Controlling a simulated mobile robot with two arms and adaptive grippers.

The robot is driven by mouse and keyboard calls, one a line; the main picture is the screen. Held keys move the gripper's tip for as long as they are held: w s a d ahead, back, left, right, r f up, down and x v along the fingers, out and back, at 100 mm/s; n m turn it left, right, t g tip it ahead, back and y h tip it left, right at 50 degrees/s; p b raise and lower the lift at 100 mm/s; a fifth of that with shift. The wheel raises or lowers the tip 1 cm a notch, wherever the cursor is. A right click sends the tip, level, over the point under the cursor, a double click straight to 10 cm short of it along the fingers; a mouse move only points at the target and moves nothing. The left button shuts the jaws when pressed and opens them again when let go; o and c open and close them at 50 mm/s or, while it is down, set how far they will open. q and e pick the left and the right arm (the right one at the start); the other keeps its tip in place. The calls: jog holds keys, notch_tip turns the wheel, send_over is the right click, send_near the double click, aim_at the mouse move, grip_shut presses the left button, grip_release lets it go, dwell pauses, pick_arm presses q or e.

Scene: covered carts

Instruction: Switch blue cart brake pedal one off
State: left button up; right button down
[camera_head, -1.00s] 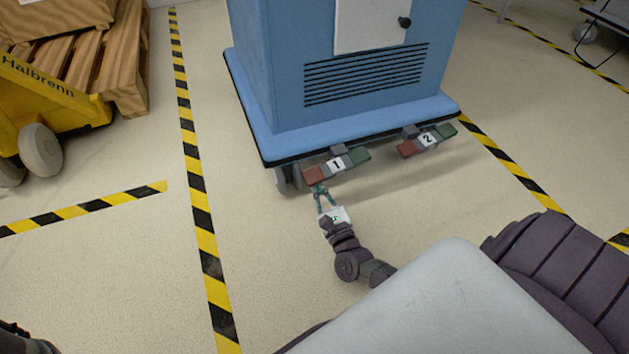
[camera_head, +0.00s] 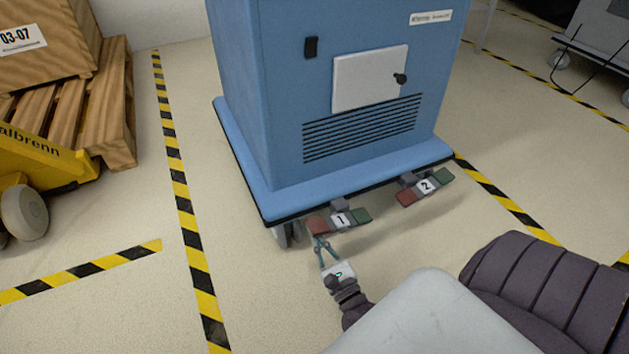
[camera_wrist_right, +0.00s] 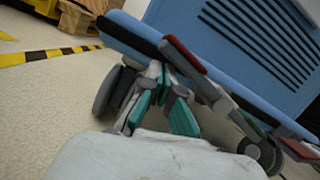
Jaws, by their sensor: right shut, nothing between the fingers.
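The blue cart (camera_head: 340,190) stands on the floor, with two brake pedals at its lower front edge. Pedal one (camera_head: 340,219) is marked 1 and has a red left end (camera_head: 316,226) and a green right end (camera_head: 361,215). Pedal two (camera_head: 425,187) is marked 2, further right. My right gripper (camera_head: 320,240) is shut and empty, its fingertips at the red end of pedal one; I cannot tell whether they touch. In the right wrist view, the teal-padded fingers (camera_wrist_right: 165,98) are beside the pedal's red end (camera_wrist_right: 184,54) and near a caster (camera_wrist_right: 112,90). My left gripper is not in view.
A yellow pallet truck (camera_head: 40,160) and a wooden pallet with boxes (camera_head: 105,110) stand at the left. Yellow-black floor tape (camera_head: 180,190) runs along the cart's left side. The floor left of my right gripper is clear.

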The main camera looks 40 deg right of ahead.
jog(key=shift+r, duration=0.35)
dwell(0.3)
jog(key=v, duration=0.7)
jog(key=shift+s+f, duration=0.3)
jog(key=shift+f, duration=0.05)
dwell(0.3)
